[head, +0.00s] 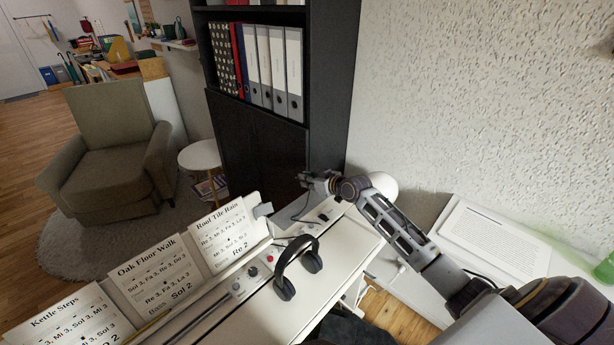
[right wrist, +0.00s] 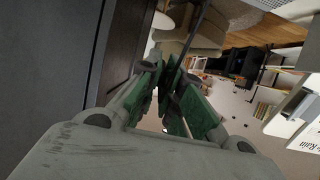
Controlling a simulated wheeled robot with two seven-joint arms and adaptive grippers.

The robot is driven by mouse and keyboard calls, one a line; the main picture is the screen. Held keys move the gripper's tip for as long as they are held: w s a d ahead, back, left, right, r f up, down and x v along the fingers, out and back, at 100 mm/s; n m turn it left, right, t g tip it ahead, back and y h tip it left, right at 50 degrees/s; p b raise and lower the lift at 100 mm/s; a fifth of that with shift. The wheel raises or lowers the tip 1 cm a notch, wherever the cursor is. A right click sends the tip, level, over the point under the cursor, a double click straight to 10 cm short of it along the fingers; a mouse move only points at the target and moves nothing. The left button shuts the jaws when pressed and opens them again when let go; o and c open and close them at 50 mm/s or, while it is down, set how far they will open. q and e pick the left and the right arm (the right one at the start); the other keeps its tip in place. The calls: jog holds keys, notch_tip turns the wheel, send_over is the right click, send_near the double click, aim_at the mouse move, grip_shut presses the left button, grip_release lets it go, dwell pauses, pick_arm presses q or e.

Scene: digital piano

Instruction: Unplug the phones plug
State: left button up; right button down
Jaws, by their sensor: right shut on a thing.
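My right gripper (head: 308,182) is raised above the far right end of the white piano (head: 310,308), near the dark bookcase. Its fingers are closed together in the right wrist view (right wrist: 172,92), on a small dark piece that I take to be the phones plug; the fingers mostly hide it. A thin dark cable (right wrist: 192,38) runs away from the fingertips, and a thin cable also hangs below the gripper in the head view. Black headphones (head: 286,288) lie on the piano top beside its knobs. The phones socket cannot be made out. My left gripper is not in view.
Song sheets (head: 228,236) stand along the piano's left side. A black bookcase (head: 262,150) with binders is behind the gripper, and a textured wall (head: 450,90) is to the right. An armchair (head: 115,155) and round table (head: 200,155) are farther back.

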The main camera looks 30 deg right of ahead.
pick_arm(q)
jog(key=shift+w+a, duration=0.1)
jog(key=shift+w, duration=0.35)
pick_arm(e)
jog(key=f, duration=0.1)
jog(key=s+f, duration=0.1)
jog(key=a+g, duration=0.1)
jog(key=shift+s+f+n, duration=0.25)
jog(key=shift+f+n, duration=0.05)
jog(key=shift+f, duration=0.1)
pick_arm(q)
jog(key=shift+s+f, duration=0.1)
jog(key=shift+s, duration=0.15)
pick_arm(e)
jog(key=shift+f, duration=0.15)
